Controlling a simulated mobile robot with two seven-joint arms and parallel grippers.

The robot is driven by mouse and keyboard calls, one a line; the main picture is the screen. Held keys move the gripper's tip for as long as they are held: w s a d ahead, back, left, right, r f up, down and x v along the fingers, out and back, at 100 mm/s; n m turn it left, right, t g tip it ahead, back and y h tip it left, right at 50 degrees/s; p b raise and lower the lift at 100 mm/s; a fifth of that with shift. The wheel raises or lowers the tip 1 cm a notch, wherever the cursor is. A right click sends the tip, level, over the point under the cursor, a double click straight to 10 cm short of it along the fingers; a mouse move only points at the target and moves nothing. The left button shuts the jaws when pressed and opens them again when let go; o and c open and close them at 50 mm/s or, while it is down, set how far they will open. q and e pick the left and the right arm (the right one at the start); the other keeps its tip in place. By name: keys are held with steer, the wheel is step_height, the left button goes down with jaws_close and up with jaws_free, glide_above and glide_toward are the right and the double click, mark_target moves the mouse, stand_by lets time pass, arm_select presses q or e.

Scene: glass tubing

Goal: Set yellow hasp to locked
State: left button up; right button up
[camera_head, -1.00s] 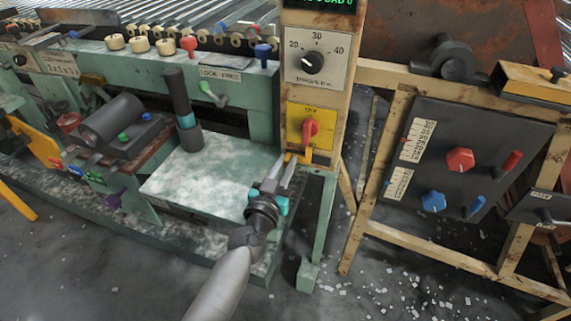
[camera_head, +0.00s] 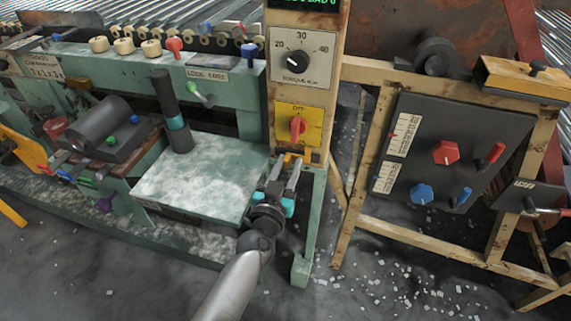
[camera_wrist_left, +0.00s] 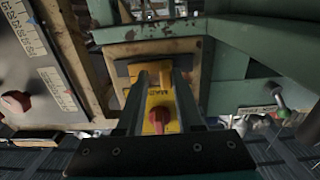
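The yellow hasp (camera_head: 293,158) is a small yellow-orange piece low on the tan post, just under the yellow panel (camera_head: 313,128) with the red knob (camera_head: 297,127). My left gripper (camera_head: 284,166) is at the hasp with its two fingers apart. In the left wrist view the fingers (camera_wrist_left: 160,80) stand either side of a gap, through which the yellow panel (camera_wrist_left: 158,101) and red knob (camera_wrist_left: 165,120) show. The fingers partly hide the hasp, and I cannot tell whether they touch it. My right gripper is not in view.
A torque dial (camera_head: 295,60) sits above the yellow panel. A green table (camera_head: 215,180) with a dark upright handle (camera_head: 165,95) is to the left. A dark panel (camera_head: 455,125) with red and blue knobs stands to the right.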

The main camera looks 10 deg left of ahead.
arm_select(q)
steer(key=shift+o, duration=0.8)
steer(key=shift+a, duration=0.1)
steer(key=shift+s, duration=0.5)
steer(key=s+p, duration=0.3)
steer(key=s, duration=1.1)
steer(key=shift+s+a+p, duration=0.15)
steer(key=shift+a+p, duration=0.1)
steer(key=shift+p, duration=0.1)
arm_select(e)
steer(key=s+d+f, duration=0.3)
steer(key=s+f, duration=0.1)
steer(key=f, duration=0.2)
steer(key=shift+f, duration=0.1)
